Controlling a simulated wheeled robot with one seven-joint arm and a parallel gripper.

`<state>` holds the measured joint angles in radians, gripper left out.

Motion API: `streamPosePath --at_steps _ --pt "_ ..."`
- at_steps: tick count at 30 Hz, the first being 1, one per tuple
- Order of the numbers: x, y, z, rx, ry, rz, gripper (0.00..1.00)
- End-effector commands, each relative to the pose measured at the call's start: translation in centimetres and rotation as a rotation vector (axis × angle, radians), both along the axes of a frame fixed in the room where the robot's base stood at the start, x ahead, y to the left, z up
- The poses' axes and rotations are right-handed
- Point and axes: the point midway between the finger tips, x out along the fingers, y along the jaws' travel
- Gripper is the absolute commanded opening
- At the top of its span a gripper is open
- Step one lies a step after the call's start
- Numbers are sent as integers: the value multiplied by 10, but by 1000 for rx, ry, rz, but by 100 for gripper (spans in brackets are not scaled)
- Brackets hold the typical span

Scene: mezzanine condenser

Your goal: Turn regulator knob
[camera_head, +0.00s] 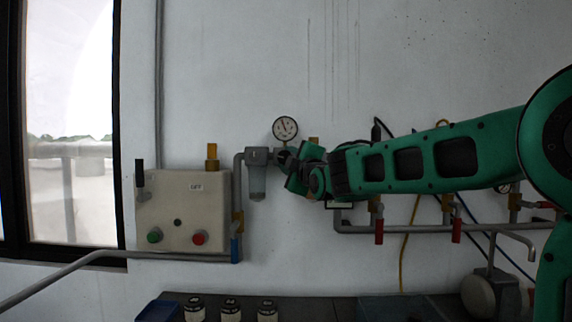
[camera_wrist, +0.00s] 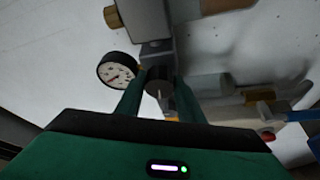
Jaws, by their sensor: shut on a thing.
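The regulator knob (camera_wrist: 158,76) is a dark, short cylinder in the wrist view, with a light mark on its face. My gripper (camera_wrist: 156,88) has its two green fingers on either side of the knob and is shut on it. In the head view my gripper (camera_head: 287,163) reaches in from the right to the regulator and hides the knob. The round white pressure gauge (camera_head: 285,128) sits just above; it also shows left of the fingers in the wrist view (camera_wrist: 118,71). The grey regulator body (camera_wrist: 156,50) is behind the knob.
A grey filter bowl (camera_head: 257,180) hangs left of my gripper. A beige control box (camera_head: 182,211) with green and red buttons is further left. A grey pipe with red-handled valves (camera_head: 379,231) runs below my arm. Jars (camera_head: 230,309) stand on a dark bench below.

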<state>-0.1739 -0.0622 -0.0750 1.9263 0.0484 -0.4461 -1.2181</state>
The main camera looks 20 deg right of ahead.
Motion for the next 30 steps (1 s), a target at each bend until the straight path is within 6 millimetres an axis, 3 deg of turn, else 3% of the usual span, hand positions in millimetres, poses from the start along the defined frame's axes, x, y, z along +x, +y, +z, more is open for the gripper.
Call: streamPosePath --at_steps 3,4,6,17,22,30 --pt "1 3 -3 0 6 5 12" --pt "1 3 -3 0 6 5 39" --pt "0 3 -3 1 6 5 52" --pt "-3 1 -2 1 3 2 52" --pt "-23 0 -4 2 1 3 52" --pt "-71 -3 -11 1 2 3 52"
